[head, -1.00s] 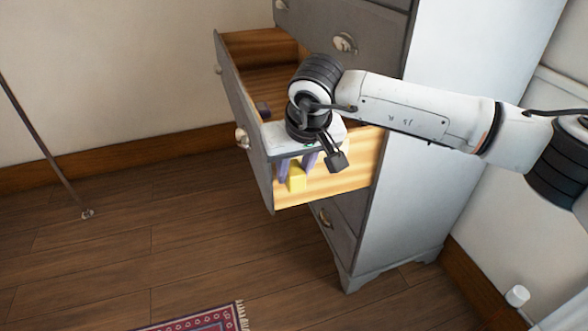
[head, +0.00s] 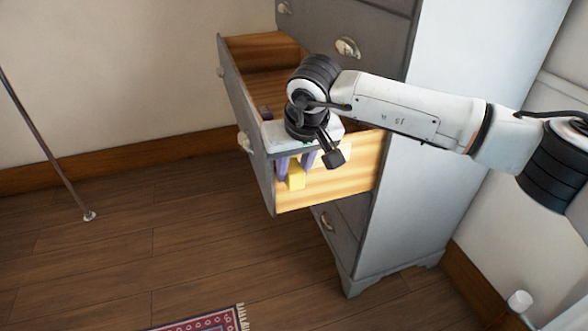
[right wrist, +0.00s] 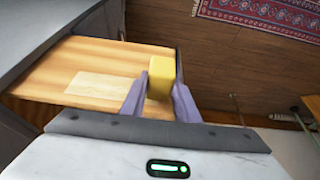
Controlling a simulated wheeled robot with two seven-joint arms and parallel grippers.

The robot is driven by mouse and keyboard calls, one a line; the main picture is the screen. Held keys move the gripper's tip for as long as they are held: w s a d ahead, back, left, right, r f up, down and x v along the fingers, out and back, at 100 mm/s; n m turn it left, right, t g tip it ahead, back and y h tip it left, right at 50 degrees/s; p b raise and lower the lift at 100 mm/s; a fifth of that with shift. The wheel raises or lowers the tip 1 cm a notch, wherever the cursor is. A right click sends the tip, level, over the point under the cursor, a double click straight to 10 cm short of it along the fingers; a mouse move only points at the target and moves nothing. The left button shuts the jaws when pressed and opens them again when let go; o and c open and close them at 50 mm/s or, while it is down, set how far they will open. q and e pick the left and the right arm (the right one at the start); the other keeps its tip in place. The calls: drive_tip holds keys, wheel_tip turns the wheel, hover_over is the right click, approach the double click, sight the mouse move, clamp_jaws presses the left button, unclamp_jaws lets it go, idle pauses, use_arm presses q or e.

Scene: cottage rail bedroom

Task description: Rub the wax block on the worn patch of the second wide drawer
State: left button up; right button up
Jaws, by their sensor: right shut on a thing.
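The yellow wax block (head: 297,179) is held between the purple fingers of my right gripper (head: 296,165). In the right wrist view the block (right wrist: 161,73) lies against or just over the side panel of the pulled-out drawer (right wrist: 85,54), near its front end; I cannot tell whether it touches. The worn patch (right wrist: 100,87) is a pale rectangle on that panel, left of the block in the wrist view and apart from it. In the head view my right gripper is beside the open drawer (head: 350,181), on its near side. My left gripper is not in view.
The grey dresser (head: 400,215) has closed drawers above and below the open one. A small dark object (head: 266,112) is inside the drawer. A patterned rug (head: 205,322) lies on the wooden floor, and a thin pole (head: 50,155) stands at left.

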drive_tip(key=shift+w, duration=0.2)
drive_tip(key=shift+w+d, duration=0.25)
drive_tip(key=shift+d, duration=0.65)
drive_tip(key=shift+w+d, duration=0.3)
drive_tip(key=shift+d, duration=0.55)
drive_tip(key=shift+w+d, duration=0.25)
drive_tip(key=shift+d, duration=0.65)
drive_tip(key=shift+w+d+r+p, duration=0.15)
drive_tip(key=shift+w+d, duration=0.2)
drive_tip(key=shift+d, duration=0.65)
drive_tip(key=shift+w+d+f+p, duration=0.1)
drive_tip(key=shift+w+d+p, duration=0.2)
drive_tip(key=shift+d, duration=0.65)
drive_tip(key=shift+w+d+r+p, duration=0.1)
drive_tip(key=shift+w+d, duration=0.3)
drive_tip(key=shift+d, duration=0.6)
drive_tip(key=shift+w+d, duration=0.2)
drive_tip(key=shift+d, duration=0.45)
drive_tip(key=shift+w+d, duration=0.2)
drive_tip(key=shift+d, duration=0.45)
drive_tip(key=shift+a, duration=0.15)
